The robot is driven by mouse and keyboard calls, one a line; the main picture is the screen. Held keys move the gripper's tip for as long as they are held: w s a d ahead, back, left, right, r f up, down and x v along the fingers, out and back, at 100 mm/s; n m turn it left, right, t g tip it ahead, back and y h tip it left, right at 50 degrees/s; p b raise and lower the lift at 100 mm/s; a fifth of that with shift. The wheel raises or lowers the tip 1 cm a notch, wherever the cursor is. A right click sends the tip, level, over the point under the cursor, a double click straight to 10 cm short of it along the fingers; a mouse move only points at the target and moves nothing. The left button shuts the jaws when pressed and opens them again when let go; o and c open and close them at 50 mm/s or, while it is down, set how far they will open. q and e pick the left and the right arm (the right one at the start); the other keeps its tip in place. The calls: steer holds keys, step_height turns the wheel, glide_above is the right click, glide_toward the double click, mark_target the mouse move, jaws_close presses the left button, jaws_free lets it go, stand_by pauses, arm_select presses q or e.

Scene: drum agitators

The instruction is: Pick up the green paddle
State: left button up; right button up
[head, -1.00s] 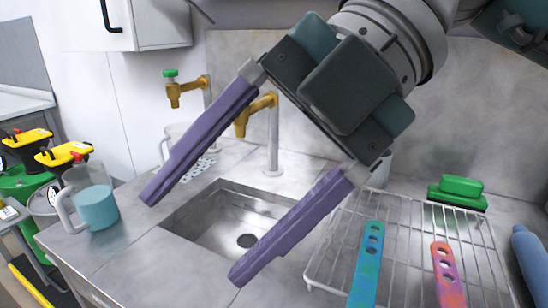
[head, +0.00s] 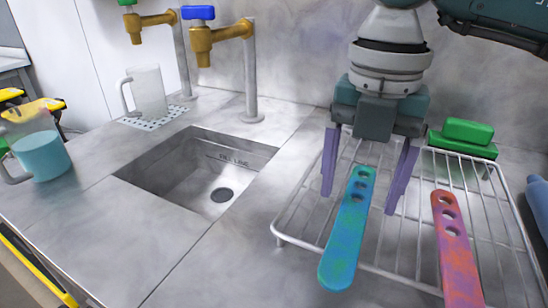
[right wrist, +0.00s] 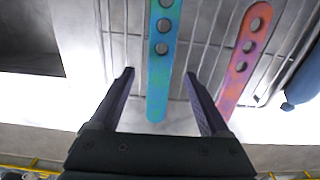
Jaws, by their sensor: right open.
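The green paddle (head: 347,235), mottled teal-green with a row of holes at one end, lies on a wire rack (head: 283,240). My right gripper (head: 360,200) is open and points down over the holed end, one finger to each side of it in the picture. In the right wrist view the paddle (right wrist: 160,70) runs between the open fingers of the gripper (right wrist: 160,74), with a visible gap on both sides. I cannot tell the exact height of the fingertips over the rack. My left gripper is not in view.
A red-orange paddle (head: 456,250) lies on the rack close to the right. A green sponge-like block (head: 466,132) sits behind. A sink (head: 185,180), brass taps (head: 222,32), a clear jug (head: 148,92) and a jug of blue liquid (head: 42,150) are left.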

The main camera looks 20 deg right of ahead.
step_height(320, 180, down, 2)
steer(key=shift+f, duration=0.1)
steer(key=shift+c, duration=0.2)
jaws_close()
stand_by(0.4)
